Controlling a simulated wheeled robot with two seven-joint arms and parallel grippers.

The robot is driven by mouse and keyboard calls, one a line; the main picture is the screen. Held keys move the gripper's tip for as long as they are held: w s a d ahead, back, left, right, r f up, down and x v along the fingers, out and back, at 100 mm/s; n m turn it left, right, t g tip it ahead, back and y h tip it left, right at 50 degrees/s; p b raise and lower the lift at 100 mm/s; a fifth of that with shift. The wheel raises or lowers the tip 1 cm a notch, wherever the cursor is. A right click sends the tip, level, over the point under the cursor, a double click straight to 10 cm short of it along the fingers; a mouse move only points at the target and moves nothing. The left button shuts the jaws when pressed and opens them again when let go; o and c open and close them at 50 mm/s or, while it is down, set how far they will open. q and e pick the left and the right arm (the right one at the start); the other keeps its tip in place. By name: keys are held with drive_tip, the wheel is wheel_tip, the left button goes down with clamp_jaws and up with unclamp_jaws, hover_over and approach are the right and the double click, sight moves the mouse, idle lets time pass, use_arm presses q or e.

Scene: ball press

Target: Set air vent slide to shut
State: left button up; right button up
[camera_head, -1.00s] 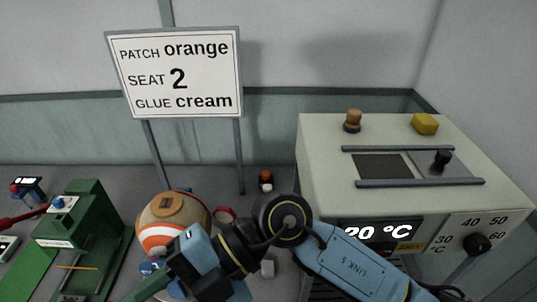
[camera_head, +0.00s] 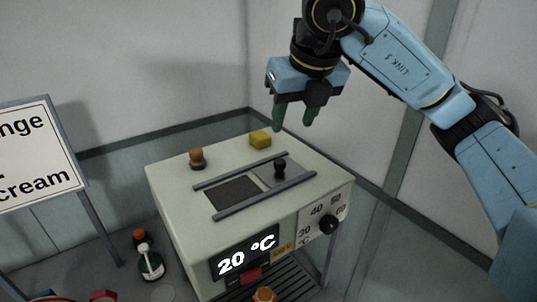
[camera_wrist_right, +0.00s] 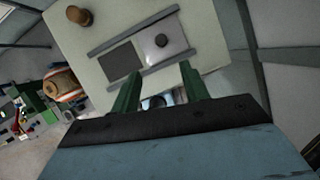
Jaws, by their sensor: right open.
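The air vent slide (camera_head: 265,178) is a grey plate with a black knob (camera_head: 281,167), held between two rails on top of the pale machine (camera_head: 180,210). The plate sits at the right end of the rails, and the dark vent opening (camera_head: 234,194) beside it on the left is uncovered. My right gripper (camera_head: 293,118) is open and empty, fingers pointing down, above and behind the slide. In the right wrist view the knob (camera_wrist_right: 161,40) shows beyond the fingertips, apart from them. My left gripper is out of view.
A sign (camera_head: 40,160) and a small bottle (camera_head: 151,262) are to the left.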

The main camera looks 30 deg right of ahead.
sight(280, 161)
drive_tip(key=p+x, duration=0.2)
drive_tip(key=x, duration=1.1)
drive_tip(key=shift+w+d+f, duration=0.1)
drive_tip(key=shift+w+d, duration=0.05)
drive_tip(key=shift+w, duration=0.05)
clamp_jaws()
